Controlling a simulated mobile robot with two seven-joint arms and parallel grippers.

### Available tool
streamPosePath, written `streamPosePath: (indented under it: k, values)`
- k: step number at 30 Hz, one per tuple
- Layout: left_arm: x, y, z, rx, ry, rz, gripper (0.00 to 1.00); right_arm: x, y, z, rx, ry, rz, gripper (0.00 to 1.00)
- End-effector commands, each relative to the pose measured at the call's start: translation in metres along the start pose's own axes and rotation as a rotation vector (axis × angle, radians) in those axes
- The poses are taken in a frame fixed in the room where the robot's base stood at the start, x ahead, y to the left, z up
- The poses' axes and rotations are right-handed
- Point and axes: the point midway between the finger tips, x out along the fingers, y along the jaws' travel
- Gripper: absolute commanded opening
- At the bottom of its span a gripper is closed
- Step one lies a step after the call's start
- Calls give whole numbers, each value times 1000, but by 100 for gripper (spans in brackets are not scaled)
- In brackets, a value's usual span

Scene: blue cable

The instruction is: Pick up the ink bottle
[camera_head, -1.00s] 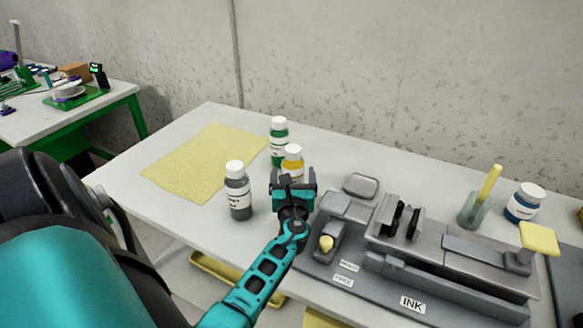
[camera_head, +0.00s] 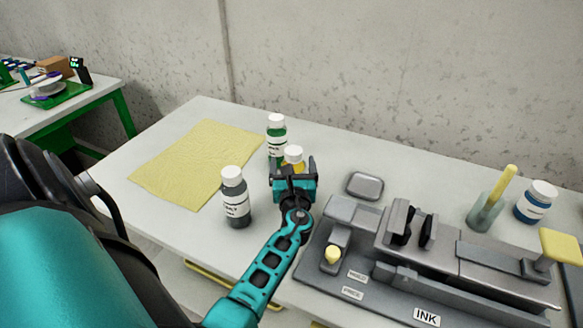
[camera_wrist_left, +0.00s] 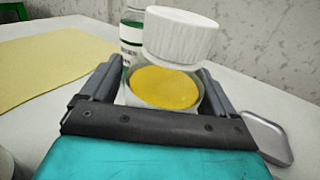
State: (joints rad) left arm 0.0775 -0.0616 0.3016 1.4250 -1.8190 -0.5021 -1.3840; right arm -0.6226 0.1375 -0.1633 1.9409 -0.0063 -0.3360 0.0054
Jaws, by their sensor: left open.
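A yellow ink bottle (camera_head: 293,157) with a white cap stands on the table behind my left gripper (camera_head: 293,170), which hides most of its body. In the left wrist view the yellow bottle (camera_wrist_left: 165,88) is between the fingers of my open left gripper (camera_wrist_left: 155,85). I cannot tell whether the fingers touch it. A green bottle (camera_head: 276,137) stands just behind it and shows in the left wrist view (camera_wrist_left: 132,40). A dark grey bottle (camera_head: 236,200) stands left of the gripper. A blue bottle (camera_head: 534,205) stands at the far right. My right gripper is not in view.
A grey machine (camera_head: 400,255) labelled INK is right of the gripper, with a small grey lid (camera_head: 365,185) behind it. A cup with a yellow-handled tool (camera_head: 487,210) stands near the blue bottle. A yellow cloth (camera_head: 195,165) lies at left. The wall is behind.

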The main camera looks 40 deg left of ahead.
Motion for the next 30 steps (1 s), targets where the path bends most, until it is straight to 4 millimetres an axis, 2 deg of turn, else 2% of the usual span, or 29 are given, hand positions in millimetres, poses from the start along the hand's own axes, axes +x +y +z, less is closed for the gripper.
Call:
streamPosePath:
  k: [4,27,30]
  values:
    - [0,0,0,-1,0,0,89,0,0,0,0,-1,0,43]
    - [0,0,0,-1,0,0,16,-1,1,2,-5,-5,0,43]
    - [1,0,2,-2,-3,0,16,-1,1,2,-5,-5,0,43]
